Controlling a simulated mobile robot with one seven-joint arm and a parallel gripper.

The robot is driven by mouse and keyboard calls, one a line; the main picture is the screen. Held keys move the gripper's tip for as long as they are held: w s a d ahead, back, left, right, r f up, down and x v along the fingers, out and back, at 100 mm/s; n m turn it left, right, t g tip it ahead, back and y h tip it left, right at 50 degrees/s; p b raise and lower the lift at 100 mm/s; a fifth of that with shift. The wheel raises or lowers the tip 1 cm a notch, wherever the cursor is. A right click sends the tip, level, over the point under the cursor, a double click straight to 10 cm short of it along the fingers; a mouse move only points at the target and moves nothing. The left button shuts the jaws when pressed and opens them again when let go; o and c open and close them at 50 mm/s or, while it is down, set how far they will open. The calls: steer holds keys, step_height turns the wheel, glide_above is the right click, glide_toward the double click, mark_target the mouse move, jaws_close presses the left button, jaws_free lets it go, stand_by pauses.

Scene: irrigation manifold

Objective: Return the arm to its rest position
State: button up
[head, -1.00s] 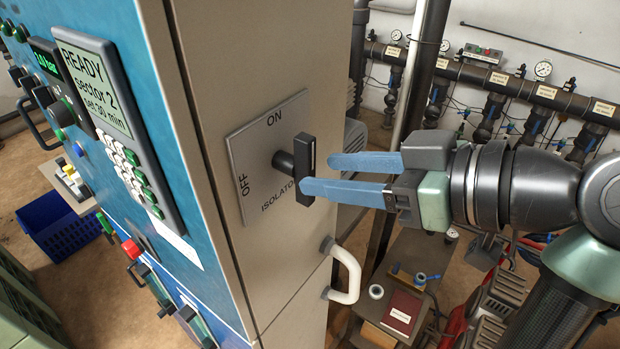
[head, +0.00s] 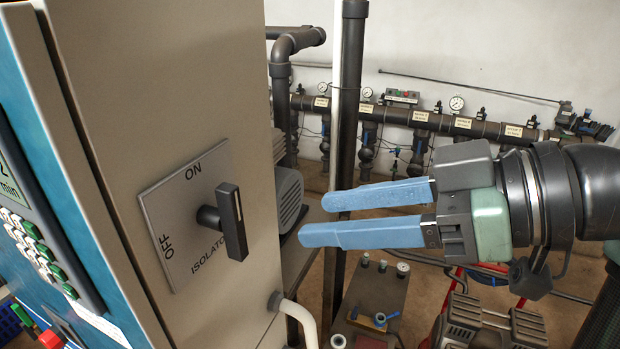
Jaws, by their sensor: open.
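My gripper (head: 312,219) is open and empty, its two blue fingers pointing left toward the cabinet. It is to the right of the black isolator handle (head: 233,222), with a clear gap between them in the picture. The handle sits on a grey plate (head: 168,225) marked ON, OFF and ISOLATOR, on the side of the beige cabinet (head: 140,90). The handle's grip stands roughly upright, its top end toward the ON mark. My arm enters from the right edge.
A black vertical pipe (head: 347,120) stands behind my fingers. A manifold pipe with gauges (head: 457,103) runs along the back wall.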

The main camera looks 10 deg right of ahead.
steer(key=w+a+r+m+t+h+b, duration=0.35)
steer(key=w+a+m+t, duration=0.25)
steer(key=w+t, duration=0.35)
steer(key=s+a+r+m+t+h+b, duration=0.3)
steer(key=s+r+m+t+h+b, duration=0.1)
steer(key=s+r+t+h, duration=0.3)
steer(key=s+r+t, duration=0.2)
steer(key=s+t, duration=0.1)
steer(key=shift+s+r+m, duration=0.25)
steer(key=shift+r+m, duration=0.05)
steer(key=shift+a, duration=0.1)
stand_by(0.6)
